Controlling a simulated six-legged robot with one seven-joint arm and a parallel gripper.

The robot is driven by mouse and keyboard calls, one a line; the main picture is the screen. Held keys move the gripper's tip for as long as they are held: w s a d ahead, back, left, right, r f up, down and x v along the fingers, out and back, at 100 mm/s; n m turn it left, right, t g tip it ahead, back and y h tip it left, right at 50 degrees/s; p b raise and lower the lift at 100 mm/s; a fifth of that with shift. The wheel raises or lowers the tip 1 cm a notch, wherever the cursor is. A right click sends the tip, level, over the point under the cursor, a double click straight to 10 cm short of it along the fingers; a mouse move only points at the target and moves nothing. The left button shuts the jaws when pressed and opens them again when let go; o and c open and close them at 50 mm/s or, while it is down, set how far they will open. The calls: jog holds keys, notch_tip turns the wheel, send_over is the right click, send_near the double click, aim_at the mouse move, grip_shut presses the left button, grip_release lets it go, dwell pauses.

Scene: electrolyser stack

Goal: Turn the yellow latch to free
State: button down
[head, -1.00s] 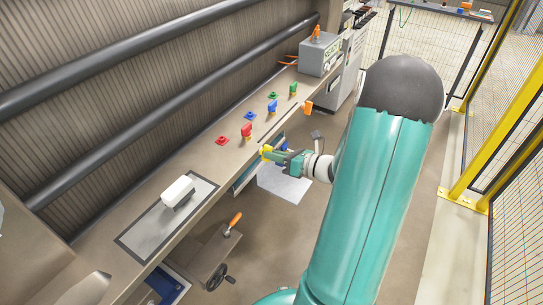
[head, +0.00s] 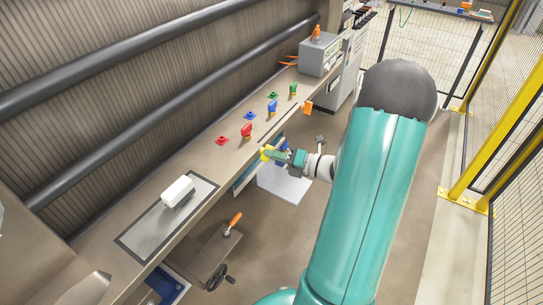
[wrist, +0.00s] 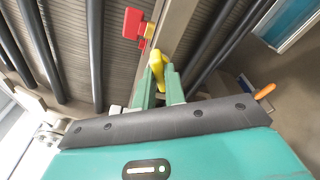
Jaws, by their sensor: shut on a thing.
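The yellow latch (head: 266,152) is at the front edge of the long bench in the head view. In the wrist view the yellow latch (wrist: 158,63) stands between the two green fingers. My gripper (wrist: 160,82) is shut on it. In the head view my gripper (head: 276,155) reaches the latch from the right. The fingers hide part of the latch, and I cannot tell its exact angle.
A white block (head: 177,191) lies on a grey plate. An orange-handled crank (head: 235,220) sits below. Open floor lies to the right.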

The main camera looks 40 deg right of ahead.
jog(key=shift+m, duration=1.1)
jog(key=m, duration=0.4)
jog(key=shift+f+t+y, duration=0.15)
jog(key=shift+t+y, duration=0.15)
jog(key=c, duration=1.3)
grip_release()
jog(key=shift+s, duration=0.15)
jog(key=shift+s+a+v, duration=0.1)
jog(key=shift+a+v, duration=0.1)
jog(key=shift+v, duration=1.5)
jog(key=shift+s+a+v, duration=0.1)
jog(key=shift+a+v, duration=0.1)
jog(key=shift+v, duration=1.5)
